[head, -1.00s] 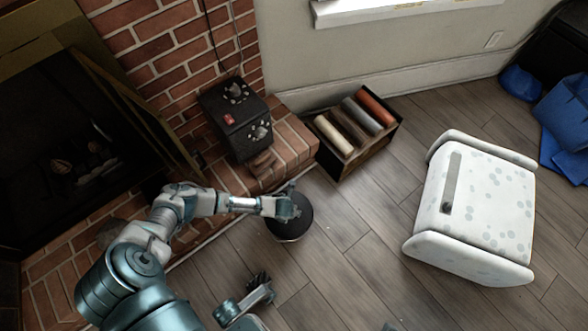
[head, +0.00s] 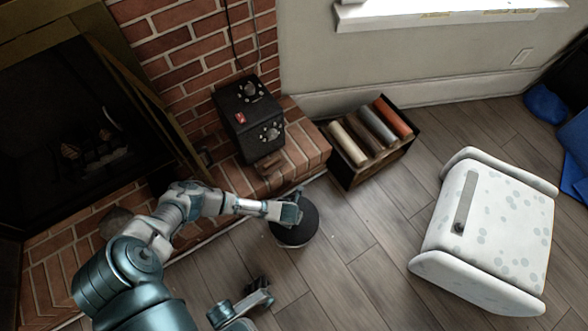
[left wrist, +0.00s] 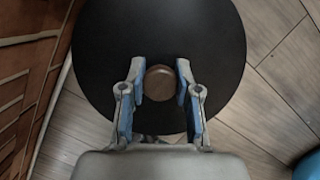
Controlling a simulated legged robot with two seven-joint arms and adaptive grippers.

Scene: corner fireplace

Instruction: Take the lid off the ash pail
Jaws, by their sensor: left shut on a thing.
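The ash pail is seen from above as a round, dark disc, its lid (head: 302,234), on the wood floor beside the brick hearth. In the left wrist view the black lid (left wrist: 215,45) fills the upper middle, with a round brown knob (left wrist: 160,83) at its centre. My left gripper (head: 291,211) is over the lid, its two blue-padded fingers (left wrist: 160,88) on either side of the knob, shut on it. The pail's body is hidden under the lid, and I cannot tell whether the lid is raised. My right gripper (head: 258,290) is low in the head view, away from the pail.
A black box with dials (head: 248,118) stands on the brick hearth (head: 300,150). A dark crate (head: 348,178) with coloured rolls is behind the pail. A white spotted stool-like piece (head: 490,230) stands at right. The floor between is clear.

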